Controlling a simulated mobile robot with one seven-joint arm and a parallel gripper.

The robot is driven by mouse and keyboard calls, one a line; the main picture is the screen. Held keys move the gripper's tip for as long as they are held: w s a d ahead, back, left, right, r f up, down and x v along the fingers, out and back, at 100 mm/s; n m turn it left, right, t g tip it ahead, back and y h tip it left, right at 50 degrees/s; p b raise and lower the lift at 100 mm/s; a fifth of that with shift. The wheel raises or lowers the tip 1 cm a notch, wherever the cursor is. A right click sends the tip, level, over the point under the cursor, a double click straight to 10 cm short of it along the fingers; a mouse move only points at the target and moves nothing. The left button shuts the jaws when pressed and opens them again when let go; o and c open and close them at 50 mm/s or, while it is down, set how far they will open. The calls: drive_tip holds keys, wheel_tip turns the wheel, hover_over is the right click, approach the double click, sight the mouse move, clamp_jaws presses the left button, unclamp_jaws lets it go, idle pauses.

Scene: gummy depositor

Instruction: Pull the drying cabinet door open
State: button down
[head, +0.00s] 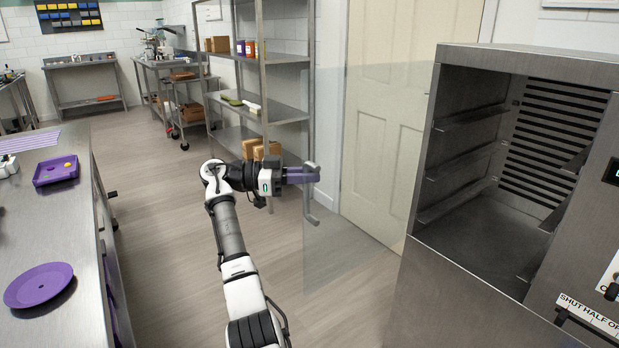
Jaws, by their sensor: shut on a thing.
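The drying cabinet (505,303) stands at the right, a steel box with its front opening uncovered. Its inside shows side rails and a slatted back wall. Its glass door (352,240) is swung wide out to the left, a faint see-through pane in front of the cream door and shelves. The grey handle (310,192) is at the pane's left edge. My gripper (316,174) is at the upper part of this handle, its purple fingers shut on it. The exact contact is small and hard to make out.
A steel counter (95,262) with a purple plate (38,285) and a purple tray (56,170) runs along the left. A steel shelf rack (270,114) stands behind my gripper. The floor between counter and cabinet is clear apart from my arm.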

idle(0.4)
drive_tip(key=c, duration=1.5)
unclamp_jaws()
drive_tip(key=shift+s+a+b, duration=0.15)
drive_tip(key=shift+s+a, duration=0.05)
drive_tip(key=shift+a, duration=2.15)
drive_tip(key=shift+s+a+b, duration=0.15)
drive_tip(key=shift+a+b, duration=0.05)
drive_tip(key=shift+a, duration=2.1)
drive_tip(key=shift+s+a+b, duration=0.15)
drive_tip(key=shift+s+a, duration=0.05)
drive_tip(key=shift+a, duration=2.15)
